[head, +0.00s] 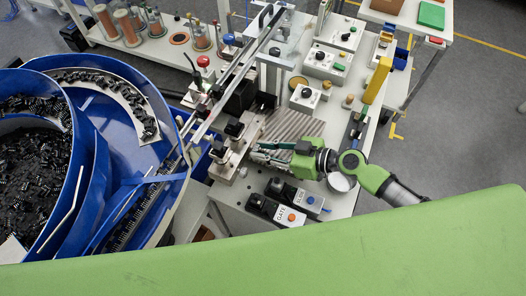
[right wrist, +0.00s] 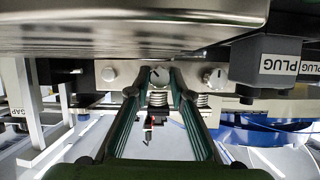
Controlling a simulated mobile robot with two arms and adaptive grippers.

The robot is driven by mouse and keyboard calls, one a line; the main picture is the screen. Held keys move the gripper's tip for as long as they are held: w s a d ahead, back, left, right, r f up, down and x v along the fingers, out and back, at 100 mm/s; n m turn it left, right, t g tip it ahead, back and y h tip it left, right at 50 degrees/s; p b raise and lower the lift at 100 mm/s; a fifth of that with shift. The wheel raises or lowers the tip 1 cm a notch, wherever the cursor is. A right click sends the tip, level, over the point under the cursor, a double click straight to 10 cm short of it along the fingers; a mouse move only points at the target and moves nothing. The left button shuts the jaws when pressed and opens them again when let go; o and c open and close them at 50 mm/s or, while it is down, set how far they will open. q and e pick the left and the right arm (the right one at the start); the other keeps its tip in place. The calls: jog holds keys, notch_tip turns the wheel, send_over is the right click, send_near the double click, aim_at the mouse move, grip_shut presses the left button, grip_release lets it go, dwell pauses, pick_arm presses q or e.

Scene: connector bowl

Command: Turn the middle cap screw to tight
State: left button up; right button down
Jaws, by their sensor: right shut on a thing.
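The middle cap screw (right wrist: 159,76) is a round metal knob with a dark pointer mark, in the centre of the right wrist view on a pale metal bar. The two green fingers of my right gripper (right wrist: 157,82) reach to either side of it and are shut on it. In the head view, my right gripper (head: 256,151) reaches left to the track's metal blocks, and the screw cannot be made out there. My left gripper is not in view.
A metal plate hangs close over the fingers in the right wrist view, with a dark PLUG block (right wrist: 266,62) at right. The blue bowl (head: 170,110) of black connectors stands left. Grey GATE boxes (head: 275,208) lie in front of the gripper.

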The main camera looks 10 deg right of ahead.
jog(key=b, duration=0.1)
jog(key=m+g+b, duration=0.1)
jog(key=b, duration=0.1)
jog(key=shift+w+f+m+y, duration=0.15)
jog(key=shift+f+m+y, duration=0.1)
jog(key=shift+m+y, duration=0.05)
jog(key=shift+r+m+b, duration=0.25)
jog(key=shift+m+b, duration=0.05)
jog(key=shift+b, duration=0.4)
jog(key=c, duration=1.8)
grip_release()
jog(key=shift+d, duration=0.15)
jog(key=v, duration=1.2)
jog(key=shift+w, duration=0.1)
jog(key=shift+f, duration=0.1)
